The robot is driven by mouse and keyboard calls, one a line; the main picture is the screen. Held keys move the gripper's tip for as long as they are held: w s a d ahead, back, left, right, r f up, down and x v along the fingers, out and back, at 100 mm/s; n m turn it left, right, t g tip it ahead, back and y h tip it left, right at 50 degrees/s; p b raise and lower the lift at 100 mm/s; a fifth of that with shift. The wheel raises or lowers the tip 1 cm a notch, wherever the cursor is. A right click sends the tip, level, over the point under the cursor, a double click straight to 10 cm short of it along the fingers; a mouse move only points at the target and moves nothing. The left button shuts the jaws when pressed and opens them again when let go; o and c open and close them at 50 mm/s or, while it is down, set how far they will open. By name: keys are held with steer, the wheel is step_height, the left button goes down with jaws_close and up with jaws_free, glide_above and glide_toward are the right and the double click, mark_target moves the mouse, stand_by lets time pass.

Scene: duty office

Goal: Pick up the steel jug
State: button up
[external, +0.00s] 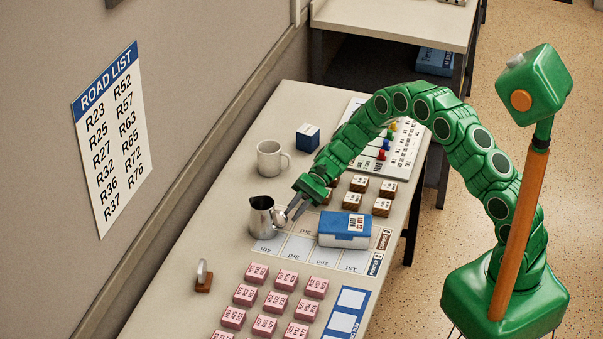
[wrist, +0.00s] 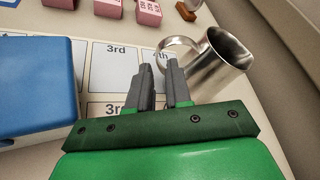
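The steel jug (external: 262,218) stands on the long table, on the wall side of the card strip. In the wrist view the jug (wrist: 226,62) is at the upper right, with its handle (wrist: 163,46) toward my fingers. My gripper (external: 292,210) is at the jug's handle side, low over the table. In the wrist view my gripper (wrist: 160,72) has its fingers apart with a gap between them. The outer part of the handle lines up with that gap, and the right fingertip overlaps the handle loop. I cannot tell whether the fingers touch it.
A blue box (external: 345,229) lies close beside my gripper; it fills the left of the wrist view (wrist: 36,85). A pale mug (external: 270,158) and a dark blue block (external: 308,137) stand behind. Pink blocks (external: 275,302) fill the front; a small stand (external: 204,277) is near the wall.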

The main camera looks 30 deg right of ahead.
mark_target(268, 219)
steer(key=shift+x, duration=2.6)
steer(key=shift+d+f, duration=0.1)
steer(key=shift+f, duration=0.05)
steer(key=shift+c, duration=0.3)
jaws_close()
